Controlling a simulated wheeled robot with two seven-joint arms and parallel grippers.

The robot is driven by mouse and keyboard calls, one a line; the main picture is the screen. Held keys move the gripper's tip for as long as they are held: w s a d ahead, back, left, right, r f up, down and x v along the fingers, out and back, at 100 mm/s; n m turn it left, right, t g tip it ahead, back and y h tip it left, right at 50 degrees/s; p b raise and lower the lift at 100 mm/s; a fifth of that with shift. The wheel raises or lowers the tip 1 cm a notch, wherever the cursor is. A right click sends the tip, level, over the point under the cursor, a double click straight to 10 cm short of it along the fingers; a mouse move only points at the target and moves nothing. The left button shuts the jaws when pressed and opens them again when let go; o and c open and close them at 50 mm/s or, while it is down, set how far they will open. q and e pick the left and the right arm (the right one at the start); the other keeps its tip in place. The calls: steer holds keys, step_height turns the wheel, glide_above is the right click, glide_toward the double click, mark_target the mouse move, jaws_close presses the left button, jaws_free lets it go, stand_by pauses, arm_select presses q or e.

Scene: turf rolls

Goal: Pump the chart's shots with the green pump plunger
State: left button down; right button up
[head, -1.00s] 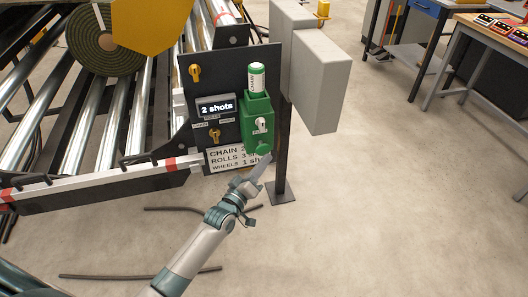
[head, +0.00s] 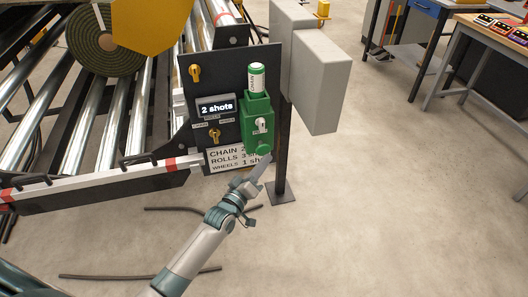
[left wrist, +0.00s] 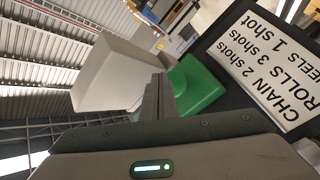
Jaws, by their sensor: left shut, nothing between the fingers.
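The green pump (head: 256,118) is on a dark panel (head: 225,75), with a green-and-white cartridge (head: 256,78) on top and a rounded green plunger (head: 263,147) at its bottom. A display (head: 215,107) reads "2 shots". The chart (head: 226,160) is partly covered in the head view; the left wrist view shows it (left wrist: 265,60) reading chain 2, rolls 3, wheels 1. My left gripper (head: 266,160) is shut and empty, its tips just below the plunger; I cannot tell whether they touch. In the left wrist view a green part (left wrist: 198,85) is close beside the fingers (left wrist: 158,98). My right gripper is out of view.
A grey box (head: 320,80) and a dark post (head: 283,150) stand just right of the pump. The roller conveyor (head: 110,130) holds a turf roll (head: 92,45) at left. The floor at right is clear before the benches.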

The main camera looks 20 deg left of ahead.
mark_target(264, 151)
arm_select(q)
steer(key=shift+w+a, duration=0.25)
steer(key=shift+w, duration=0.1)
stand_by(0.7)
stand_by(0.5)
steer(key=shift+w+a, duration=0.15)
steer(key=shift+w, duration=0.1)
steer(key=shift+w+a+r+b, duration=0.1)
steer(key=shift+w+a+b, duration=0.45)
steer(key=shift+w, duration=0.3)
stand_by(1.5)
steer(key=shift+s, duration=0.1)
steer(key=shift+s+d+p, duration=0.45)
steer(key=shift+s+p, duration=0.2)
steer(key=shift+p, duration=0.1)
steer(key=shift+s+d+p, duration=0.4)
steer(key=shift+s+d, duration=0.05)
steer(key=shift+s, duration=0.2)
